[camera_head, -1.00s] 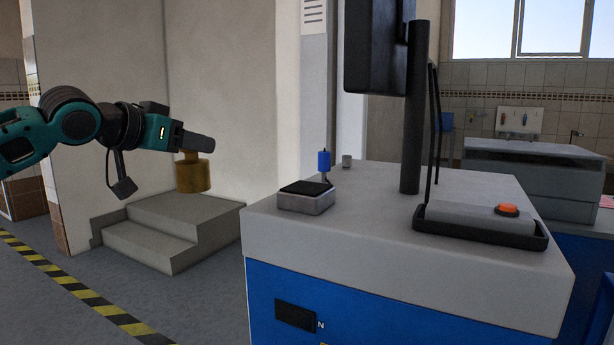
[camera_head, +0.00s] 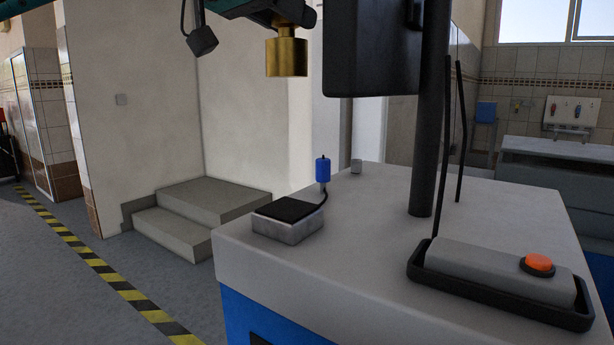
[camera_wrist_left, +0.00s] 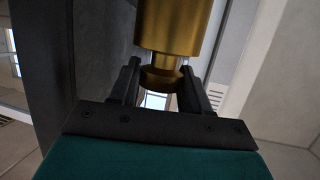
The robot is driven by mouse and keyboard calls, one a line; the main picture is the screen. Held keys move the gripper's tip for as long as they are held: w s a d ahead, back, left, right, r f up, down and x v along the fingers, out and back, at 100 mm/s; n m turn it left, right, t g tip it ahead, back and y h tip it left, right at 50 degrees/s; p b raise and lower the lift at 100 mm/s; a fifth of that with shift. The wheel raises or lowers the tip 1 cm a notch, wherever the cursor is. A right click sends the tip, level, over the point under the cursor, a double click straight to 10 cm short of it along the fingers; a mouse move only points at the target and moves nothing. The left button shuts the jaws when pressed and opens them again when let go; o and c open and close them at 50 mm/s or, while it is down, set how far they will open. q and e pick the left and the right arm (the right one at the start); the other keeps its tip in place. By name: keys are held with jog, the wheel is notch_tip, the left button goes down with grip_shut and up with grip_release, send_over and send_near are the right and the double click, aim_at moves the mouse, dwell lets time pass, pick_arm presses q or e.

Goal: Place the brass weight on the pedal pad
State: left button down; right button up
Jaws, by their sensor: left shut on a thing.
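The brass weight (camera_head: 287,57) hangs in the air at the top of the head view. My left gripper (camera_head: 300,18) is shut on its narrow neck; the wrist view also shows the weight (camera_wrist_left: 176,28) between the two fingers (camera_wrist_left: 160,85). The pedal (camera_head: 289,226) is a small grey box on the near left corner of the bench top, with a black pad (camera_head: 284,209) on its upper face. The pad is bare. The weight is well above the pad, apart from it. My right gripper is not in view.

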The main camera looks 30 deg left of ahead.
pick_arm(q)
jog(key=shift+s+f, duration=0.1)
jog(key=shift+f, duration=9.6)
jog(key=c, duration=1)
grip_release()
jog(key=shift+f, duration=0.25)
jog(key=o, duration=0.5)
jog(key=shift+s+r, duration=0.1)
jog(key=shift+r, duration=0.05)
